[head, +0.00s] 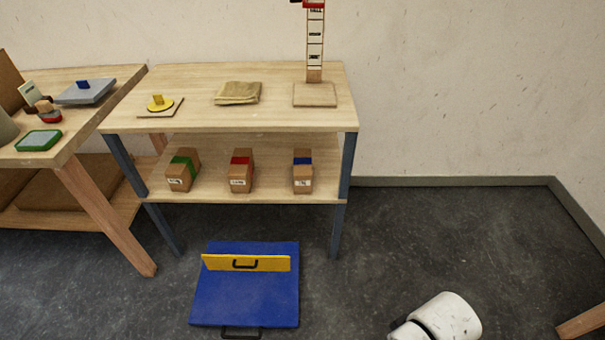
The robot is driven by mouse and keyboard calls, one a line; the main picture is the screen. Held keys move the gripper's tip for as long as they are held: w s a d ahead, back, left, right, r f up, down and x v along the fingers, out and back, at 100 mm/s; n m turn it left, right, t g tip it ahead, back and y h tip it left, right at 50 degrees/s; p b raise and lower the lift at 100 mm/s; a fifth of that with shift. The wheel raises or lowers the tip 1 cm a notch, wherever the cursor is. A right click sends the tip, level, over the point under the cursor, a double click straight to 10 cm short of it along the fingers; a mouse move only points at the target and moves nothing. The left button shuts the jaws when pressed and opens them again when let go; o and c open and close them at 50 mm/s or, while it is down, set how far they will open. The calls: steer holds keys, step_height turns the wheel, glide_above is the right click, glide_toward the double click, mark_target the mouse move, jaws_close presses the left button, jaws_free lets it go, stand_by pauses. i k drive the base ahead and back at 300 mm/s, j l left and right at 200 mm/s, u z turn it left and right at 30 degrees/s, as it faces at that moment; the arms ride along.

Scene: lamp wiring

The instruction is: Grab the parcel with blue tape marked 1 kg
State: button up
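The parcel with blue tape (302,171) stands on the lower shelf of the wooden table, the rightmost of three brown parcels. It has a white label low on its front; the print is too small to read surely. The parcel with red tape (240,171) stands to its left, and the parcel with green tape (182,170) is farthest left. Gaps separate all three. A white rounded part of my arm shows at the bottom right, on the near side of the shelf. My gripper is not in view.
The shelf table's top (200,115) overhangs the parcels, and a blue-grey leg (338,230) stands right of them. A blue board (245,300) with a yellow upright plate (245,263) lies on the floor in front. Another wooden table (110,75) adjoins left.

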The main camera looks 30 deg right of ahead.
mark_target(302, 164)
steer(key=i+l, duration=0.15)
steer(key=i, duration=0.25)
steer(key=i+l, duration=0.15)
steer(key=i, duration=0.3)
steer(key=i+l+u, duration=0.1)
steer(key=i, duration=0.3)
steer(key=i+l, duration=0.2)
steer(key=i, duration=0.2)
